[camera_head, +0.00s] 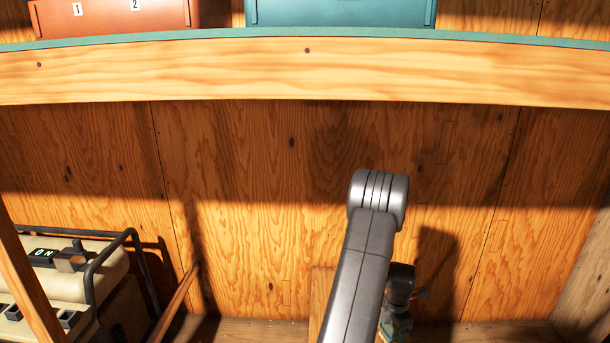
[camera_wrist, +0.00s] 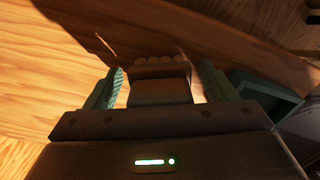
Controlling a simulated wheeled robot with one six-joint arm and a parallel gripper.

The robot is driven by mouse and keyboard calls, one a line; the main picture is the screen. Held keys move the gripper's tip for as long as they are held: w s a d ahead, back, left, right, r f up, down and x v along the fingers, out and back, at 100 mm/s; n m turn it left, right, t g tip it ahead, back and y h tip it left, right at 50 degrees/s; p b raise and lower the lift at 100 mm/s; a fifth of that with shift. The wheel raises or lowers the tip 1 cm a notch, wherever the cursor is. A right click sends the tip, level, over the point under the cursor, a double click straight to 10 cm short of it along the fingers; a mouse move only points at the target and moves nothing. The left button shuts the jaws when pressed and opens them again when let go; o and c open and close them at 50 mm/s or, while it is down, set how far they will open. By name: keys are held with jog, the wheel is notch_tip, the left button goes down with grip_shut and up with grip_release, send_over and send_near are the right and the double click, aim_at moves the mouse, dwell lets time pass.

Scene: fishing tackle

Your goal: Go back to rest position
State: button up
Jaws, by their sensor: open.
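My gripper (camera_wrist: 161,72) shows in the wrist view with its two green fingers spread apart. A brownish block with a ridged top shows between the fingers; I cannot tell whether it is part of my own body or a separate thing. In the head view my grey arm rises in the lower middle in front of the plywood wall, with its elbow below the shelf edge. A dark wrist joint shows just right of the arm, low down; the fingers cannot be made out there.
An orange box (camera_head: 115,18) marked 1 and 2 and a teal box (camera_head: 340,13) stand on the shelf (camera_head: 300,75). A cream machine (camera_head: 65,275) with a dark tube frame and a switch marked ON is at lower left. A green open-topped container (camera_wrist: 268,97) lies right of the fingers.

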jog(key=shift+r+p, duration=1.1)
jog(key=shift+r, duration=0.85)
jog(key=shift+f, duration=0.1)
